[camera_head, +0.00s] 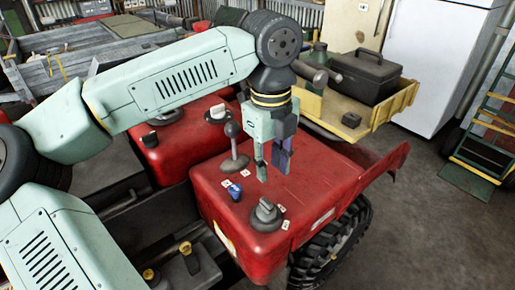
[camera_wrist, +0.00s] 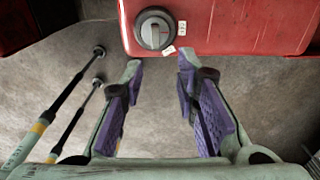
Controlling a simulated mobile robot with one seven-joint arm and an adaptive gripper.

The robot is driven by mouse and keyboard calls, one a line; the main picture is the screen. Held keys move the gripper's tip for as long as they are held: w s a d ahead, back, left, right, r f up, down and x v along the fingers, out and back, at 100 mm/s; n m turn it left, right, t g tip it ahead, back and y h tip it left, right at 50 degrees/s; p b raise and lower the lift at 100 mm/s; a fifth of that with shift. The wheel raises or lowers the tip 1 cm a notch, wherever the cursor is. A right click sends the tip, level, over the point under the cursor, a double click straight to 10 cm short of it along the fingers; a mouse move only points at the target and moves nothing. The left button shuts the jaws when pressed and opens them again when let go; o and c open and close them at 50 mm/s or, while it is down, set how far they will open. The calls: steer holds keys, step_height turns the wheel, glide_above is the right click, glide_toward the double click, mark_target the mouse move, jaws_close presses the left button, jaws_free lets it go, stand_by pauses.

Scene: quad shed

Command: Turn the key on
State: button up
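A grey rotary knob on a round dark base (camera_head: 265,212) sits on the red quad body (camera_head: 310,180) near its front corner, with small white labels beside it. A knob with a raised bar (camera_wrist: 155,31) shows at the top middle of the wrist view. A small blue piece (camera_head: 235,191), possibly the key, sits left of the grey knob beside labels; I cannot make out its shape. My gripper (camera_head: 273,172) points down above the red body, behind and apart from the knob. In the wrist view my gripper (camera_wrist: 160,68) is open, with nothing between its fingers.
A lever with a round head (camera_head: 233,150) stands on the red body left of my gripper. Another red part (camera_head: 188,140) with caps lies further left. A yellow tray (camera_head: 375,120) with a black toolbox (camera_head: 366,76) is behind. Concrete floor (camera_head: 430,220) is open at right.

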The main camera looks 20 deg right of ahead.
mark_target(267, 200)
steer(key=shift+w+a+f+b, duration=0.15)
steer(key=shift+f+b, duration=0.1)
steer(key=shift+f, duration=0.25)
steer(key=shift+a+f+b, duration=0.1)
steer(key=shift+f+b, duration=0.1)
steer(key=shift+f, duration=0.25)
step_height(267, 200, down, 9)
steer(key=b, duration=0.6)
steer(key=shift+f+b, duration=0.1)
steer(key=shift+b, duration=0.25)
steer(key=shift+c, duration=0.5)
jaws_close()
